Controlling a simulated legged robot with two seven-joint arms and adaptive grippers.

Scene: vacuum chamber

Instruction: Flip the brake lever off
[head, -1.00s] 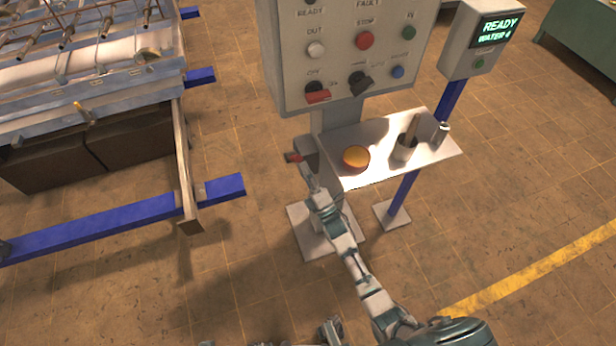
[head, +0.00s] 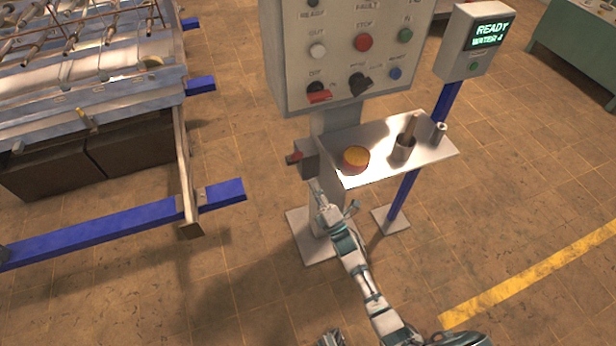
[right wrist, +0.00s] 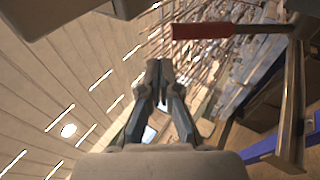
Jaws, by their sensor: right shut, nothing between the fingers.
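The likely brake lever, a short lever with a red grip (head: 294,157), sticks out to the left from a small grey box (head: 309,160) on the post under the control panel. In the right wrist view the red grip (right wrist: 202,30) and its thin rod show at the upper right. My right gripper (head: 315,185) is just below the box, apart from the lever. Its fingers (right wrist: 158,72) are together and empty in the right wrist view. A grey part of mine at the bottom edge of the head view could be my left gripper; its fingers cannot be made out.
The control panel (head: 345,50) has buttons and another red handle (head: 319,97). A display box (head: 474,42) reads READY. A blue beam (head: 120,220) lies left; the floor between is clear.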

